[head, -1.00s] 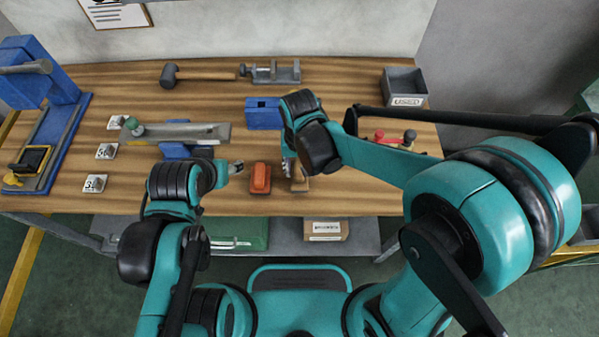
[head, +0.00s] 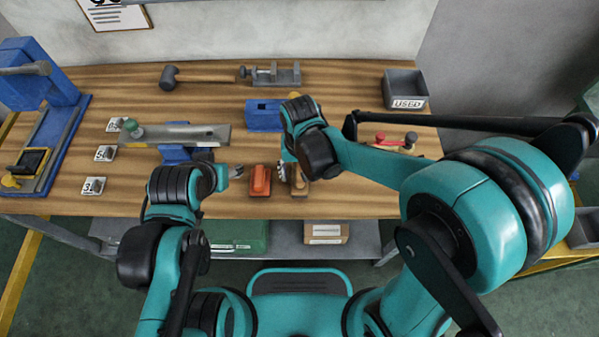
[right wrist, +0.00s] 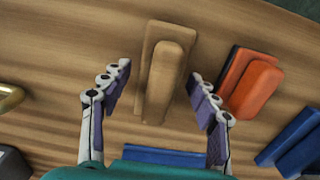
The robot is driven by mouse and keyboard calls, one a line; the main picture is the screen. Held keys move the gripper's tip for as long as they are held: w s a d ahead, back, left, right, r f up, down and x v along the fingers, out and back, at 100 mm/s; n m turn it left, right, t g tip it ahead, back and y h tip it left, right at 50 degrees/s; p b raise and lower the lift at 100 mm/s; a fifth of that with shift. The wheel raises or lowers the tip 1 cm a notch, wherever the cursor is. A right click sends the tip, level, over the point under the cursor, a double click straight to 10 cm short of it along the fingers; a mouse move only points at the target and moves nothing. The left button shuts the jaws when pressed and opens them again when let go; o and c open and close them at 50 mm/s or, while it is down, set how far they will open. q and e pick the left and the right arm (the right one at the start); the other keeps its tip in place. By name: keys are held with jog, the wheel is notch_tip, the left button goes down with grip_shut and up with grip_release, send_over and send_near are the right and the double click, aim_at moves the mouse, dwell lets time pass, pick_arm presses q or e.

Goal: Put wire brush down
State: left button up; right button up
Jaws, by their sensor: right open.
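The wire brush, seen as a tan wooden block with a raised handle (right wrist: 165,80), lies on the bench between the spread fingers of my right gripper (right wrist: 160,88) in the right wrist view. A gap shows on both sides of it, so the gripper is open and not clasping it. Its bristles are hidden. In the head view the brush (head: 300,186) is near the bench's front edge, just right of an orange block (head: 260,181), with my right gripper (head: 285,172) partly hidden by its own wrist. My left gripper (head: 236,171) is left of the orange block; its fingers are too small to read.
The orange block (right wrist: 250,85) is close beside the right gripper's finger. A blue block stand (head: 264,115), a clamped metal bar (head: 190,134) and a grey USED bin (head: 404,88) are farther back.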

aim_at(300, 170)
notch_tip(300, 170, up, 12)
jog(key=p, duration=0.4)
jog(key=shift+f, duration=0.1)
jog(key=s+d+r+t, duration=0.2)
jog(key=d+t, duration=0.1)
jog(key=d, duration=0.6)
jog(key=s+d+r+t, duration=0.2)
jog(key=s+d+t, duration=0.1)
jog(key=d, duration=0.5)
jog(key=shift+s+d+t, duration=0.15)
jog(key=shift+d+t, duration=0.25)
jog(key=shift+t, duration=0.2)
jog(key=shift+f+b, duration=0.45)
jog(key=shift+b, duration=0.05)
